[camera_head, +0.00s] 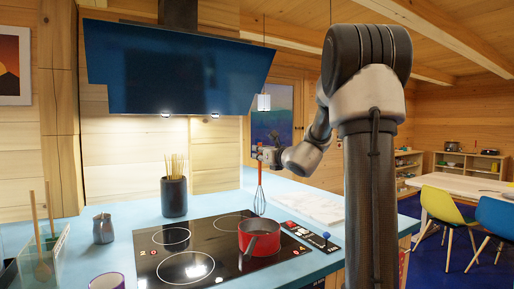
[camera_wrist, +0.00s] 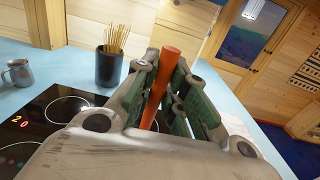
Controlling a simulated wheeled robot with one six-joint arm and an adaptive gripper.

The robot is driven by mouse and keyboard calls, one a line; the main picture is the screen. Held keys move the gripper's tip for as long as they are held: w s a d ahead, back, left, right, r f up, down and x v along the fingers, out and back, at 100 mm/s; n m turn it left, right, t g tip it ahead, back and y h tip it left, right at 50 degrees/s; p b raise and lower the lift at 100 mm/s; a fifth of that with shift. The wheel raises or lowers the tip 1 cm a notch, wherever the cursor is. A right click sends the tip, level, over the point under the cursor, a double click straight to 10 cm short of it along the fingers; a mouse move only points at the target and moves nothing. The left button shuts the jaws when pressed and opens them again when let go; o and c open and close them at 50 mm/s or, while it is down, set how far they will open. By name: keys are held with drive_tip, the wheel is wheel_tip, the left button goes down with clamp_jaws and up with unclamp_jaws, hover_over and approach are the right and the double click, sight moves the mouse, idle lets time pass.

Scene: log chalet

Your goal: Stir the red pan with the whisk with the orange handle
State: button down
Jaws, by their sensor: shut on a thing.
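The red pan (camera_head: 261,236) stands on the right side of the black cooktop, with its handle pointing toward the front. The whisk (camera_head: 260,190) hangs upright from my gripper (camera_head: 268,155), its wire end down. It appears just behind the pan in the head view, and its wires seem to be above or behind the pan's rim; I cannot tell which. In the wrist view the orange handle (camera_wrist: 161,88) is between the two fingers of my gripper (camera_wrist: 172,85), which is shut on it. The pan and the whisk's wires are not visible in the wrist view.
The black cooktop (camera_head: 172,264) lies in the blue counter (camera_head: 120,228). A dark pot of thin sticks (camera_head: 174,197) and a grey jug (camera_head: 103,229) stand to the left. A dark blue hood (camera_head: 180,68) hangs above. A pale board (camera_head: 310,207) lies to the right.

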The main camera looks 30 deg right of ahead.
sight(261, 183)
drive_tip(key=shift+a+f, duration=0.1)
drive_tip(key=shift+f, duration=5.6)
drive_tip(key=shift+w, duration=0.15)
